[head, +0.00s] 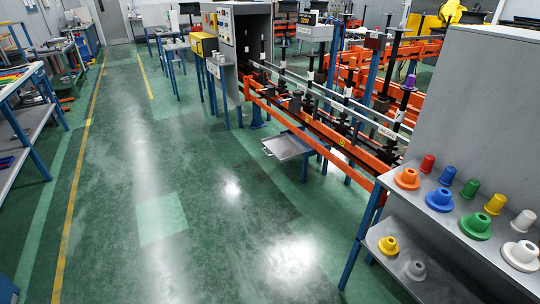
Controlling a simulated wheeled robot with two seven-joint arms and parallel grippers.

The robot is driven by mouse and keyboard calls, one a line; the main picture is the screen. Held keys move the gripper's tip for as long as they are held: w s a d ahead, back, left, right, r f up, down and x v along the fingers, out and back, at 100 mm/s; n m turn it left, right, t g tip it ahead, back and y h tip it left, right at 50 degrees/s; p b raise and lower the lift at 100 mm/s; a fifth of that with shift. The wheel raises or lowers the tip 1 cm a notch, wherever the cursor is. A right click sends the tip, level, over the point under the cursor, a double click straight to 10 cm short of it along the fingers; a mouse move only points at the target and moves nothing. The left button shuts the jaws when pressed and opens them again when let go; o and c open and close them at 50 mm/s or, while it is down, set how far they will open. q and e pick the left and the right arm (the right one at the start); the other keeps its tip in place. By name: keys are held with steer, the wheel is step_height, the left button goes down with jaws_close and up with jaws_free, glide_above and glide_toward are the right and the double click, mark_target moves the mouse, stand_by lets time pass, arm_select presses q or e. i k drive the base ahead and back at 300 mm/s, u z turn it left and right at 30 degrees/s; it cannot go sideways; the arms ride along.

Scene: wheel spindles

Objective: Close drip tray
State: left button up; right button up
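The drip tray (286,147) is a flat grey metal tray low under the orange-railed spindle line, right of the picture's middle. It sticks out from below the line towards the open floor, so it looks pulled out. Its far end lies in shadow under the rails and is hard to make out. Neither of my grippers shows in the head view.
The orange rail (316,127) runs above the tray on blue legs. A grey shelf (440,275) with coloured flanged parts stands at the right front. Workbenches line the left edge. The green floor (180,190) between is clear.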

mark_target(284, 147)
steer(key=u, duration=0.1)
steer(key=i, duration=3.35)
steer(key=z, duration=0.6)
steer(key=i, duration=0.65)
steer(key=z, duration=0.2)
